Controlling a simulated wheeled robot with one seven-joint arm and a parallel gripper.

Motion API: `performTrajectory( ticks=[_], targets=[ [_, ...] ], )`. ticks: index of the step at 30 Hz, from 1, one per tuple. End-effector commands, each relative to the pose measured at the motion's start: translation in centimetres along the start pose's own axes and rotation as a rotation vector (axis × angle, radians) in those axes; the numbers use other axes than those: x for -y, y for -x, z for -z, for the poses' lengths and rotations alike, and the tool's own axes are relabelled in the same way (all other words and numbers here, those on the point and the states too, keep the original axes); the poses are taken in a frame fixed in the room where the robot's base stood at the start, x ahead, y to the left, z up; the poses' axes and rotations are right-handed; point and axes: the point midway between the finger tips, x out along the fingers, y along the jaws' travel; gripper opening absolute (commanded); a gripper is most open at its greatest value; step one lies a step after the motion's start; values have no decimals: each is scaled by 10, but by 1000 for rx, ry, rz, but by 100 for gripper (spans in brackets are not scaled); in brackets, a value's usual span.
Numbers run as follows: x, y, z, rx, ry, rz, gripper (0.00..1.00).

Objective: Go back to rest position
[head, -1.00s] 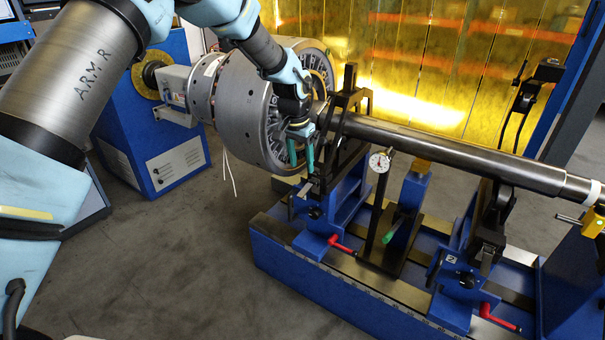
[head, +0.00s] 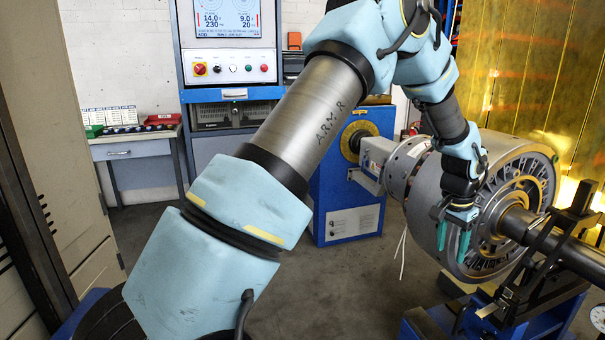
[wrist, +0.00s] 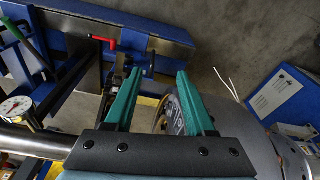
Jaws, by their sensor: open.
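My gripper (head: 453,236) has two green fingers and hangs in front of the grey rotor (head: 432,205), near its finned end face. In the wrist view my gripper (wrist: 157,95) is open, with nothing between the fingers. Beyond the fingers lie the blue machine bed (wrist: 175,48) and bare floor. The rotor (wrist: 235,125) shows at the lower right of the wrist view, partly hidden behind the gripper. From the head view I cannot tell the exact gap between fingers and rotor.
The shaft (head: 585,257) runs right over a black support (head: 540,275). A blue drive cabinet (head: 352,190) stands behind. A console with a screen (head: 228,20) and a workbench (head: 130,145) are at the back left. A dial gauge (wrist: 15,108) shows in the wrist view. Floor near the bench is clear.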

Motion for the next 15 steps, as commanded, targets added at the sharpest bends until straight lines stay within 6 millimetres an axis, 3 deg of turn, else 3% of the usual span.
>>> performTrajectory(
  ticks=[1, 6, 8, 12, 15],
  targets=[
    [30, 27, -21, 2, 64, 16, 55],
    [102, 84, -105, 13, 279, 54, 55],
    [122, 104, -139, 16, 361, 67, 55],
    [153, 150, -226, 20, 565, 96, 55],
    [160, 178, -288, 20, 716, 112, 55]
  ],
)
